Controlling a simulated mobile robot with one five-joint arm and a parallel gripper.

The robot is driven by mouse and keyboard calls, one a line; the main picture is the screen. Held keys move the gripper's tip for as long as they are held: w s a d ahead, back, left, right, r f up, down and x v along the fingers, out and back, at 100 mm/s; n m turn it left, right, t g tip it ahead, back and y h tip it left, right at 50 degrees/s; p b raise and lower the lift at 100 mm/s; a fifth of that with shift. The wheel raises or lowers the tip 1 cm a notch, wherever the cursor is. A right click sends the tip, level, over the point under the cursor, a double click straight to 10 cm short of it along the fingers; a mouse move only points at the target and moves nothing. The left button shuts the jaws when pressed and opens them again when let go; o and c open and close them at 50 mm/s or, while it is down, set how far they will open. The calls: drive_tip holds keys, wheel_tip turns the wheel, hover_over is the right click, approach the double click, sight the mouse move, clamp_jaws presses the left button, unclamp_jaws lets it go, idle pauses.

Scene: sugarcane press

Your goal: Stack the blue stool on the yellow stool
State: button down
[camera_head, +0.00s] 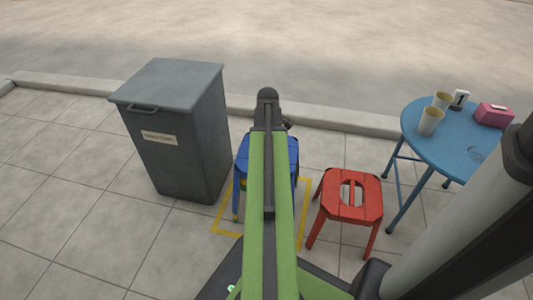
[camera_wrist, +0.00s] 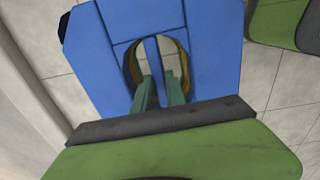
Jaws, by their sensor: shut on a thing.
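The blue stool (camera_head: 287,150) is in the middle of the head view, partly hidden behind my arm. In the wrist view its blue seat (camera_wrist: 105,50) fills the upper middle and has an oval hole with a bar across it. My gripper (camera_wrist: 161,80) reaches into this hole, its two green fingers shut on the bar. Yellow shows inside the hole, which looks like the yellow stool (camera_wrist: 132,66) just under the blue seat. Most of the yellow stool is hidden. I cannot tell whether the blue stool rests fully on it.
A yellow square outline (camera_head: 227,222) marks the paving around the stools. A grey bin (camera_head: 180,140) stands close on the left. A red stool (camera_head: 348,206) stands on the right, beside a round blue table (camera_head: 445,147) with cups. A kerb (camera_head: 330,117) runs behind.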

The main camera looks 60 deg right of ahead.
idle(0.3)
drive_tip(key=c, duration=1.3)
unclamp_jaws()
wheel_tip(320, 180, up, 17)
drive_tip(key=p, duration=1.7)
drive_tip(key=shift+r, duration=0.15)
wheel_tip(320, 180, up, 8)
drive_tip(key=p, duration=0.8)
